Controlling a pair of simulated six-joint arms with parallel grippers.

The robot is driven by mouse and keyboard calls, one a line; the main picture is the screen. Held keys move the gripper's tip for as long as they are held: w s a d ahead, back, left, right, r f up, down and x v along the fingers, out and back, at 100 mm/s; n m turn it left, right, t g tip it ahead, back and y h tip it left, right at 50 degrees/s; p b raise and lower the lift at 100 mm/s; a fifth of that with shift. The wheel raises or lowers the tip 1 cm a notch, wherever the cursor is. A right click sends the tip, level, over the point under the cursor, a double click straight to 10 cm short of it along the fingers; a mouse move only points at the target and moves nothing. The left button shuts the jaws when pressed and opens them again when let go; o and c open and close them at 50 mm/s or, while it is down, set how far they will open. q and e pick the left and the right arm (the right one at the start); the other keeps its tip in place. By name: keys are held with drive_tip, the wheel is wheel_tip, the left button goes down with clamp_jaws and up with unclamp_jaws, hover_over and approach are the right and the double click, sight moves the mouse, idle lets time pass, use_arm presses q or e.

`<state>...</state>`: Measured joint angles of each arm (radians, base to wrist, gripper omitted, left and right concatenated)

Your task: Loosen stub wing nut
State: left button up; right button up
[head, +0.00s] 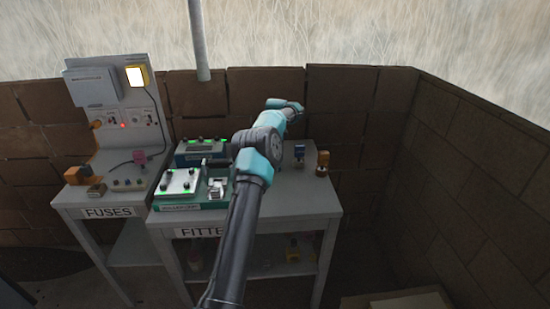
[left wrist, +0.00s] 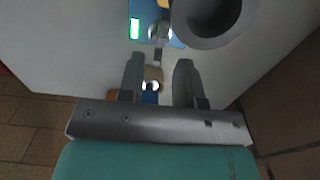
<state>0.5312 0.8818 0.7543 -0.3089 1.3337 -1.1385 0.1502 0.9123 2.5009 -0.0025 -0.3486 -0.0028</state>
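I cannot pick out the stub wing nut for certain. In the left wrist view my left gripper (left wrist: 158,65) has its two grey fingers apart. Small tan (left wrist: 154,75) and blue (left wrist: 150,97) parts with bright highlights show in the gap, and a silvery knob (left wrist: 158,30) lies above it. I cannot tell whether the fingers touch them. In the head view a small blue fitting (head: 299,149) and an amber-brown fitting (head: 322,163) stand on the right bench. My arm crosses this view, but its gripper is not clearly visible. My right gripper is not in view.
The bench (head: 310,200) labelled "FITTE…" carries a green-based device (head: 187,206) and a blue device (head: 188,160) with green lights. The fuses bench (head: 80,197) stands left. A brick wall (head: 340,100) runs behind. A grey ring (left wrist: 215,42) fills the wrist view's upper right.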

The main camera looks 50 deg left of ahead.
use_arm(q)
drive_tip(key=shift+f, duration=1.9)
clamp_jaws()
